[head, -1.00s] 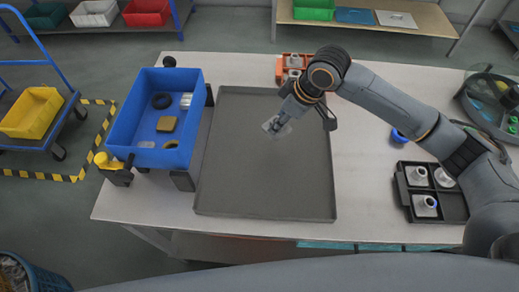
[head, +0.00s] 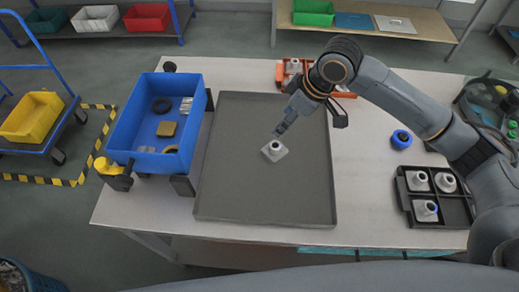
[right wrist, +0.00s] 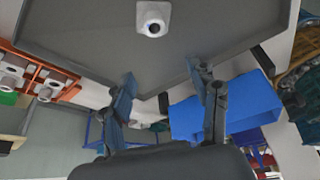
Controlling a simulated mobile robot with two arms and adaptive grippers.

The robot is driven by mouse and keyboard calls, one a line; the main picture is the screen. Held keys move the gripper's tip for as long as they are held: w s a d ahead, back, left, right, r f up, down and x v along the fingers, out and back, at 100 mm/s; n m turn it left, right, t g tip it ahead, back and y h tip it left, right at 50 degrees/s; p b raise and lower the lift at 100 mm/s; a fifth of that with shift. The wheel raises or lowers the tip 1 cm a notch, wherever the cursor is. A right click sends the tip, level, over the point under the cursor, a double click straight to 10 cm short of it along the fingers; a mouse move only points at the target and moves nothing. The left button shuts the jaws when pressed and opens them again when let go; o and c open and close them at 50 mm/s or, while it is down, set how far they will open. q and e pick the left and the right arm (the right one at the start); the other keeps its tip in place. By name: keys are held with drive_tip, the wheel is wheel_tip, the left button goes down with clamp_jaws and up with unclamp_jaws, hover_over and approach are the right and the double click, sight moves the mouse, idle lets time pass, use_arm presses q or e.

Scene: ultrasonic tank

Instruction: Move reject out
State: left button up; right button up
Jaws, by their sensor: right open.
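A white square-based part with a round neck and dark opening (head: 275,150) sits upright on the large grey tray (head: 235,205). It also shows near the top of the right wrist view (right wrist: 153,18). My right gripper (head: 281,130) is just behind the part in the head view, open and empty. Its two spread fingers show in the right wrist view (right wrist: 162,78), with clear space between them and the part. My left gripper is not in view. No marking shows which part is the reject.
Left of the tray, a blue tank (head: 121,145) holds a dark ring, a tan block and other small pieces. An orange rack (head: 283,76) with white parts stands behind. At right are a black divided tray (head: 457,208) with white parts and a blue ringed piece (head: 401,139).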

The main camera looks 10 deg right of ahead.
drive_tip(key=v, duration=0.8)
drive_tip(key=shift+r, duration=0.15)
